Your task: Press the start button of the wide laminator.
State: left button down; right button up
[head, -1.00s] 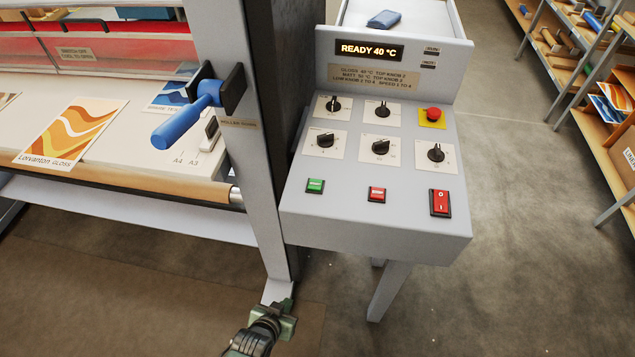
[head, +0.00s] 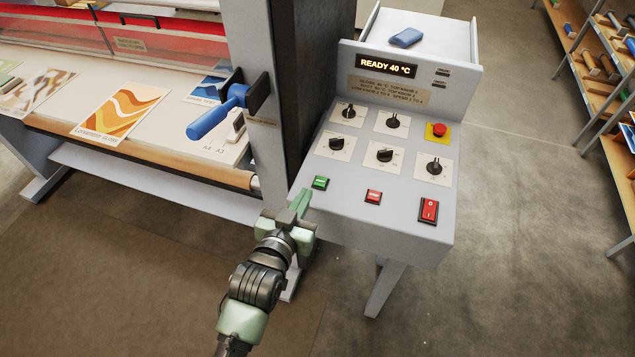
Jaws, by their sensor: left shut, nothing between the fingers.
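The wide laminator's control panel (head: 385,217) shows on the right in the head view, with a lit display (head: 388,66) reading READY 40 °C. The green button (head: 320,183), likely the start button, is at the panel's front left. A red button (head: 373,197) and a red rocker switch (head: 428,210) sit to its right. My left gripper (head: 302,199) is shut and empty, its fingertips pointing up at the panel's front left edge, just below and left of the green button. I cannot tell whether it touches the panel. My right gripper is not in view.
A red emergency button (head: 438,130) and several black knobs (head: 385,155) are on the panel. A blue-handled lever (head: 215,112) sticks out from the laminator's frame on the left. Shelves (head: 605,80) stand at the far right. The floor between is clear.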

pick_arm(q)
jog(key=b, duration=0.1)
send_over(318, 191)
jog(key=s, duration=0.3)
jog(key=shift+w+a+f, duration=0.1)
jog(key=shift+a+f, duration=0.15)
jog(key=shift+f, duration=0.25)
jog(key=shift+a+f, duration=0.2)
jog(key=shift+f, duration=0.3)
jog(key=b+x, duration=0.3)
jog(key=shift+w+d+f, duration=0.1)
jog(key=shift+w+f, duration=0.1)
jog(key=shift+f, duration=0.05)
notch_tip(318, 191, down, 2)
jog(key=shift+s+f+b, duration=0.15)
jog(key=shift+f+b, duration=0.05)
jog(key=shift+b, duration=0.9)
jog(key=shift+s+f+b, duration=0.15)
jog(key=shift+f+b, duration=0.25)
jog(key=shift+b, duration=0.15)
